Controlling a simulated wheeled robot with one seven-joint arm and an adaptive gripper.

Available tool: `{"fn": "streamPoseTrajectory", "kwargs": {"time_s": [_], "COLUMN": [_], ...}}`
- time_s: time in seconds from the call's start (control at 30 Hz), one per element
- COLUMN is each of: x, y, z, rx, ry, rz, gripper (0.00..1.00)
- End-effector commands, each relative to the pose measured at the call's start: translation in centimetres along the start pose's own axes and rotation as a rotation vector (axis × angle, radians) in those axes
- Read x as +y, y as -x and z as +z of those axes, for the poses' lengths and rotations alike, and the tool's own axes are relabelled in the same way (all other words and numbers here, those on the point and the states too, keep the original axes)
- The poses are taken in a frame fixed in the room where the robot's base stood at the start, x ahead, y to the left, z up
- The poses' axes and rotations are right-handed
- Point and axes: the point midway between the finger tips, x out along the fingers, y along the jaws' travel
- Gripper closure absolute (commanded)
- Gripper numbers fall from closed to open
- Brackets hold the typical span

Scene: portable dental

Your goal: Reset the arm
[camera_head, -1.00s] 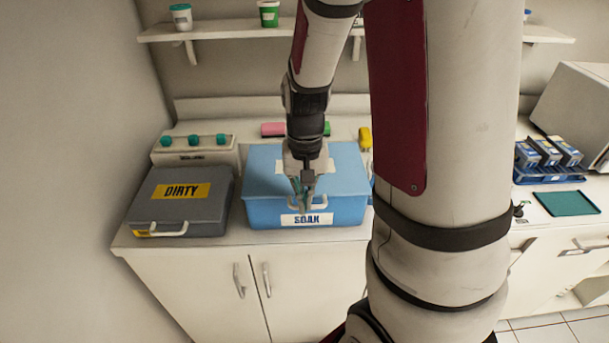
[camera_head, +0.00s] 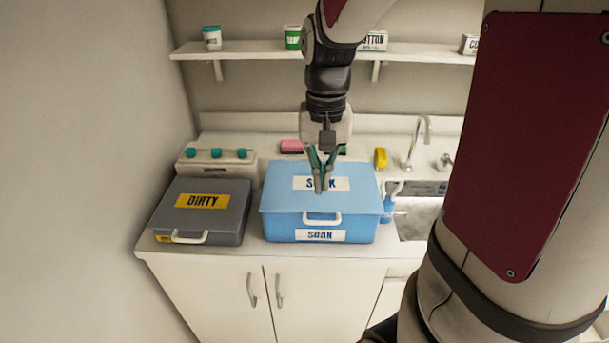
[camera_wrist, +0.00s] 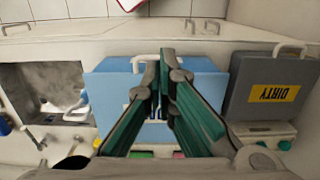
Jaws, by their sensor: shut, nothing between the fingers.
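My gripper (camera_head: 319,184) is shut and empty. In the head view it hangs in front of the blue SOAK box (camera_head: 277,205), over its lid, with the fingers pointing down. The gap to the lid is hard to judge. The fingers partly hide the upper SOAK label. In the wrist view the green-padded fingers (camera_wrist: 168,75) cover the middle of the blue box (camera_wrist: 105,85). The box's lid is closed and its handle is at the front.
A closed grey DIRTY box (camera_head: 232,212) stands left of the blue box. A sink (camera_head: 418,222) with a tap (camera_head: 417,140) lies to the right. A shelf (camera_head: 260,50) with cups and boxes runs behind. Small pink and yellow items sit at the back.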

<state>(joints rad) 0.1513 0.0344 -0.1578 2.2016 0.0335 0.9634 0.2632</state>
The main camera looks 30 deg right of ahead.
Motion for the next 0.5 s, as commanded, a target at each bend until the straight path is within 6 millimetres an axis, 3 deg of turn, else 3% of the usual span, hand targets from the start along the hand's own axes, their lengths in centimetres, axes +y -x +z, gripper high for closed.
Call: {"fn": "streamPoseTrajectory", "kwargs": {"time_s": [0.27, 0.5], "x": [0.0, -1.4], "y": [0.3, 4.0], "z": [0.1, 3.4], "rx": [0.002, 0.124], "ry": [0.002, 0.145], "rz": [-0.001, -0.051], "gripper": [1.0, 1.0]}}
